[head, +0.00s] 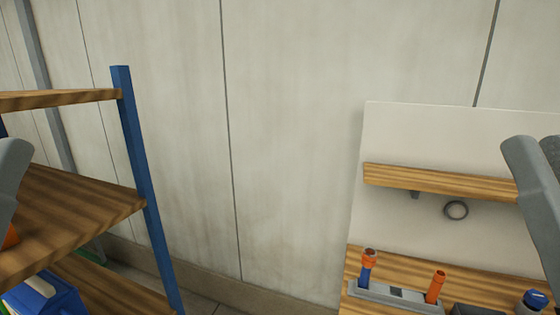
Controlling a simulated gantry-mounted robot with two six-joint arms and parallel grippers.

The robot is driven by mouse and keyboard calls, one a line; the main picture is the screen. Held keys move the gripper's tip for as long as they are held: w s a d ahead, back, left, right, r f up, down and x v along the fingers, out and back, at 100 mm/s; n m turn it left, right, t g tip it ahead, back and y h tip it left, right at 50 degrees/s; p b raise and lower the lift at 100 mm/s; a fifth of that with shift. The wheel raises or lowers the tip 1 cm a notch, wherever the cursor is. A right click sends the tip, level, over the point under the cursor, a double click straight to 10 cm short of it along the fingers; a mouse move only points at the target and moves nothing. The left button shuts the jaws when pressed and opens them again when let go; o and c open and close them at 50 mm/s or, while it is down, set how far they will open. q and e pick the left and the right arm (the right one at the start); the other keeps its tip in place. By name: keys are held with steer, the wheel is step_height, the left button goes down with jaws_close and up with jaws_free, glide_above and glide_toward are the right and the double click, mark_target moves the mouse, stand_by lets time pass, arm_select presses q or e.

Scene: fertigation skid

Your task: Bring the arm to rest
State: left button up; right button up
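My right gripper (536,165) shows at the right edge as two grey finger-like parts, cut off by the frame. It is in front of the shelf end and the pale board, and no object shows in it. How wide it stands open cannot be told. A grey part of my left gripper (10,180) shows at the left edge, in front of the wooden rack. The rest of it is out of frame, so its opening and anything it holds are hidden.
A rack with wooden shelves (75,205) and a blue post (140,165) stands left, a blue box (45,298) low in it. At right, a pale board (440,135) carries a narrow shelf (435,180) and a ring (456,210) above a bench holding orange-topped tools (436,287). The middle is clear.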

step_height(320, 180, up, 30)
steer(key=p, duration=2.7)
steer(key=shift+r, duration=0.15)
